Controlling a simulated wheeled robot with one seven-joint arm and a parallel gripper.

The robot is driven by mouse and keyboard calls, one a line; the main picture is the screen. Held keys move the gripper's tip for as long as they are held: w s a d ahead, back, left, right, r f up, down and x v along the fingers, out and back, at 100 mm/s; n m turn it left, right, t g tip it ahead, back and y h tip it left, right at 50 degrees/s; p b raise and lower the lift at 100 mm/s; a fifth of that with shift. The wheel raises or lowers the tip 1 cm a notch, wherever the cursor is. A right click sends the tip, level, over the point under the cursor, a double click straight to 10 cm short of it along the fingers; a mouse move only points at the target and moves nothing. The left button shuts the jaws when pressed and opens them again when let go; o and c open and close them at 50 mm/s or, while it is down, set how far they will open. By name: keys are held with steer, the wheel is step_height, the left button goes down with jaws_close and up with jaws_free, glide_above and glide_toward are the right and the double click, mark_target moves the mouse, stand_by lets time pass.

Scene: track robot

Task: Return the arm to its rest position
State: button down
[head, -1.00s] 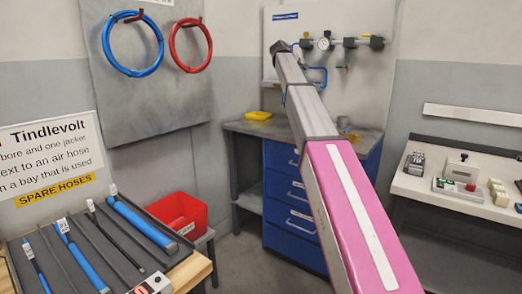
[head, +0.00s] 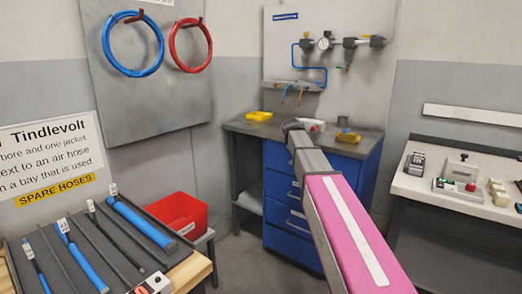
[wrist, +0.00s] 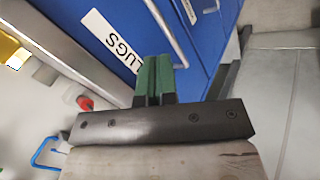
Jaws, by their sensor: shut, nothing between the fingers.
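My arm, with a pink and white section, reaches forward from the lower right of the head view. Its grey far end is in front of the blue drawer cabinet (head: 290,236) of the workbench, near the bench top's height. The fingers are hidden in the head view. In the wrist view my gripper (wrist: 154,80) has its two green fingers together with nothing between them.
The workbench top (head: 244,127) carries a yellow tray (head: 258,116). A wall panel with pipes and a gauge (head: 324,43) stands above it. A red bin (head: 181,214) and a hose rack (head: 85,248) are at the left. A white table (head: 455,208) is at the right.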

steer(key=s+f+m+g+y, duration=0.2)
steer(key=s+f+m, duration=0.1)
steer(key=s+f, duration=1.2)
steer(key=s+f+m+g+y, duration=0.2)
steer(key=s+f+m+g, duration=0.1)
steer(key=s+f, duration=1.1)
steer(key=s, duration=0.6)
steer(key=shift+f, duration=0.4)
